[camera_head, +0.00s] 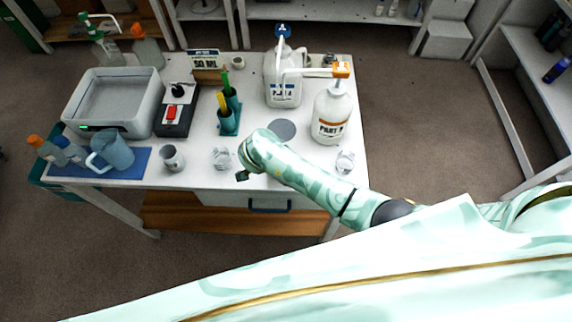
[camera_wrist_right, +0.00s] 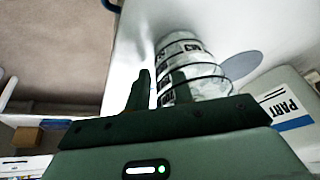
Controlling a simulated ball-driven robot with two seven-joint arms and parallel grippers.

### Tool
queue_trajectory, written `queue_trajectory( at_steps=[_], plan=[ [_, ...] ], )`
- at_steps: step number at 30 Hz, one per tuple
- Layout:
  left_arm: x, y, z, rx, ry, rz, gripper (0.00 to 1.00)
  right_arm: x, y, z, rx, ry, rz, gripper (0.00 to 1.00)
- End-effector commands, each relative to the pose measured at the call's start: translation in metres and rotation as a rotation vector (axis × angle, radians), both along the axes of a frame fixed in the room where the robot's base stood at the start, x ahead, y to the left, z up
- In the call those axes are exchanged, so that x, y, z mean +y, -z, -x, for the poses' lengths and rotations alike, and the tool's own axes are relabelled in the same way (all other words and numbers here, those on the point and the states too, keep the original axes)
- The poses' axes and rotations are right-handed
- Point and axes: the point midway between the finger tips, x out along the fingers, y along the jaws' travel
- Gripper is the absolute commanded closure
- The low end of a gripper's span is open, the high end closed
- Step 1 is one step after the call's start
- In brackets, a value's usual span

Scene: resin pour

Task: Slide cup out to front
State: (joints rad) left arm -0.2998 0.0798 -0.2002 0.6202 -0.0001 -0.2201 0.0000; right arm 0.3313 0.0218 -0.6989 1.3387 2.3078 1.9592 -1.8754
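A clear graduated cup (camera_head: 221,158) stands near the table's front edge. My right gripper (camera_head: 242,176) is low over the front edge, just right of this cup. In the right wrist view a clear cup with dark markings (camera_wrist_right: 193,72) is close to the fingers. One finger of the right gripper (camera_wrist_right: 158,92) is beside the cup, and the other shows through its clear wall. The fingers are apart; I cannot tell whether they touch the cup. Another clear cup (camera_head: 345,162) stands at the front right corner. My left gripper is not in view.
A grey cup (camera_head: 172,158) and a blue pitcher (camera_head: 113,151) stand to the left. Behind are a holder with green and yellow handles (camera_head: 228,122), a grey disc (camera_head: 282,130), a Part A jug (camera_head: 283,88) and a Part B bottle (camera_head: 331,115). A drawer handle (camera_head: 269,206) is below.

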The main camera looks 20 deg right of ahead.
Motion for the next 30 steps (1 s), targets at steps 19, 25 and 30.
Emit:
queue_trajectory(
  at_steps=[19,25,30],
  plan=[
    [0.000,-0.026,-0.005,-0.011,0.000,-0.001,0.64,0.016,-0.049,0.007,-0.006,-0.003,-0.001,0.65],
    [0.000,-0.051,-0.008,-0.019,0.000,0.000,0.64,0.033,-0.095,0.018,-0.006,-0.001,-0.002,0.65],
    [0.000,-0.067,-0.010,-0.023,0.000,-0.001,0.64,0.044,-0.127,0.025,-0.004,-0.001,0.000,0.65]
  ],
)
